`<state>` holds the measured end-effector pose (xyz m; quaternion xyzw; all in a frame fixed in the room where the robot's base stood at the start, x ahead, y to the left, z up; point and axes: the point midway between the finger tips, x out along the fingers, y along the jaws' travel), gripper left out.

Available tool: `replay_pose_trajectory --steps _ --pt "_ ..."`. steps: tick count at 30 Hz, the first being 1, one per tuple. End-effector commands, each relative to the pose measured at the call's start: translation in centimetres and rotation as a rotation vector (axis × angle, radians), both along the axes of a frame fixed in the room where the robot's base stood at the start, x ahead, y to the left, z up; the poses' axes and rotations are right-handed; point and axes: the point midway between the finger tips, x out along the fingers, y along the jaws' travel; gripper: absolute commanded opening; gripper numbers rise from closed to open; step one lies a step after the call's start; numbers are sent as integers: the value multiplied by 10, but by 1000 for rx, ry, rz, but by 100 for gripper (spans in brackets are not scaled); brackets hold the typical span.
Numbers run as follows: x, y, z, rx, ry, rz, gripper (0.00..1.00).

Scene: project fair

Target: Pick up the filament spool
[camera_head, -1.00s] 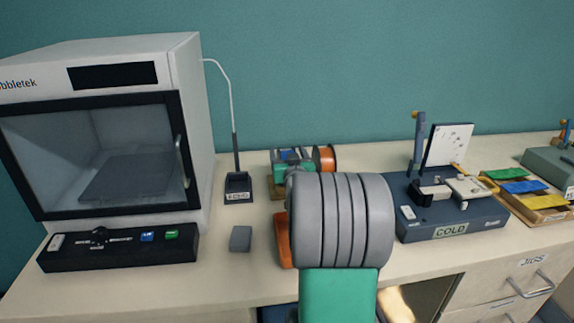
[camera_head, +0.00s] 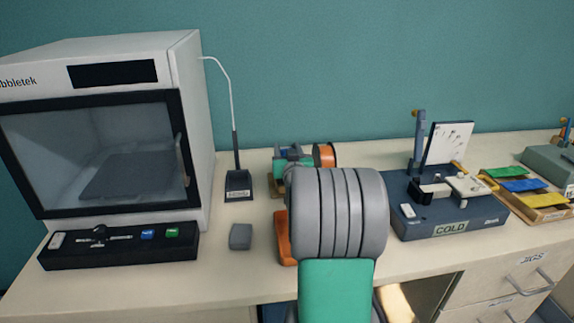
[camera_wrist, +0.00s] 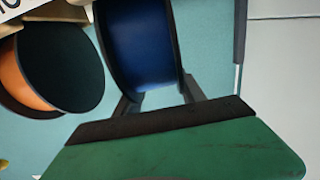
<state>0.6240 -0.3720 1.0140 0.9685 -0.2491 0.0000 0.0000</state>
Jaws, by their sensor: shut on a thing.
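The filament spool (camera_wrist: 138,45) is blue with dark flanges and fills the upper middle of the wrist view. My gripper (camera_wrist: 158,98) has its two dark fingers at the spool's two sides and is shut on it. The top of the spool is cut off in that view. In the head view my grey arm covers much of the area in front of the gripper, and only a small green part of the gripper (camera_head: 290,156) shows beyond it. I cannot tell from there whether the spool is clear of its support.
An orange spool (camera_head: 324,155) stands right beside the gripper; it also shows in the wrist view (camera_wrist: 18,80). A printer cabinet (camera_head: 100,130) is at left, a black stand (camera_head: 238,185) nearer. A blue COLD machine (camera_head: 450,215) stands right. A grey block (camera_head: 240,237) lies in front.

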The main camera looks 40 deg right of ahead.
Motion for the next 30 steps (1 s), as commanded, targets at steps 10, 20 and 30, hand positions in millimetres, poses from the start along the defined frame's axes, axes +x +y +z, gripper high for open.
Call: replay_pose_trajectory --steps 10,20,30 --pt "0 0 0 0 0 0 0" --pt "0 0 2 -1 -3 0 0" --pt "0 0 28 -5 -7 0 0"
